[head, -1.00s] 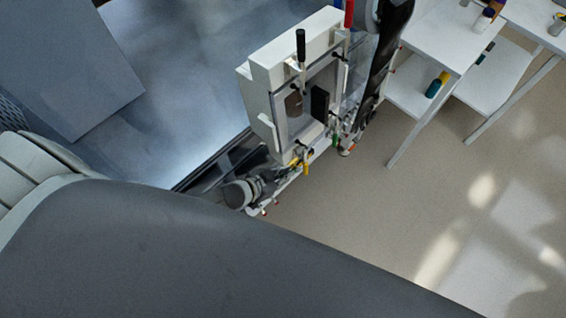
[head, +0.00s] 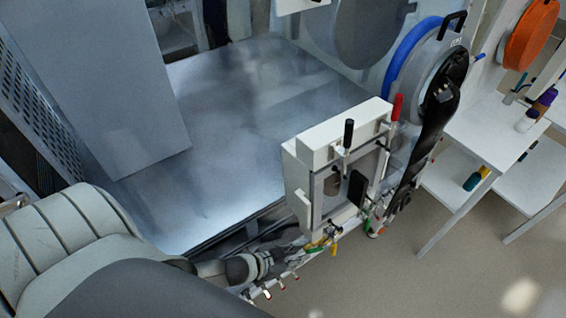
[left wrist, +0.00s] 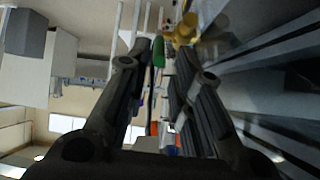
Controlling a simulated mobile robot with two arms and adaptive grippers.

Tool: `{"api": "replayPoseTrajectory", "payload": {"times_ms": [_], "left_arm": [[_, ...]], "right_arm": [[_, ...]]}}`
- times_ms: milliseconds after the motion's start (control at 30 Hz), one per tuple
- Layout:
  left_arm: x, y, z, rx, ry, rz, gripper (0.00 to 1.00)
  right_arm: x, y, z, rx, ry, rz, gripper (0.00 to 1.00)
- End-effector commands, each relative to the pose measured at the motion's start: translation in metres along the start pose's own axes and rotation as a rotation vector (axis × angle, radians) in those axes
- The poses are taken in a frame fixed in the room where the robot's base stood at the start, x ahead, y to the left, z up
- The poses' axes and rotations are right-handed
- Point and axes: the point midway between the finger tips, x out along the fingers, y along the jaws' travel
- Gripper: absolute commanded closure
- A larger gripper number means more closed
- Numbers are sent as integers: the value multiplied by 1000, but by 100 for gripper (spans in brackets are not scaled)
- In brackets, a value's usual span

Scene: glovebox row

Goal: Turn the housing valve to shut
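The white housing (head: 300,160) with a clear front window stands right of centre in the head view. Small yellow (head: 314,246) and green levers sit at its lower edge, among pipe fittings; I cannot tell which is the housing valve or its exact angle. My left gripper (head: 300,240) is low beside these levers, dark and partly hidden against the pipework. In the left wrist view its two fingers are apart with nothing held between them. A yellow fitting (left wrist: 183,30) and a green piece (left wrist: 158,52) show near the fingertips. My right gripper is not in view.
A red handle (head: 397,106) and a black handle (head: 348,134) rise from the housing. A round door with a blue rim (head: 405,55) stands behind it. White shelves (head: 480,130) with small bottles are at right. A wide metal surface (head: 235,130) lies left.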

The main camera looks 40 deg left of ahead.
Motion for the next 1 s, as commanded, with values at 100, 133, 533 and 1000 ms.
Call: {"api": "replayPoseTrajectory", "payload": {"times_ms": [100,133,533,1000], "left_arm": [[-24,1,0,0,1,1,78],[-29,1,0,-1,0,1,78],[-64,0,-2,1,4,-1,78],[-62,1,-7,-9,-12,-22,100]], "right_arm": [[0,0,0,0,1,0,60],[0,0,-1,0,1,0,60],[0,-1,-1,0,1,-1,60],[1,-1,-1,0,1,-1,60]]}}
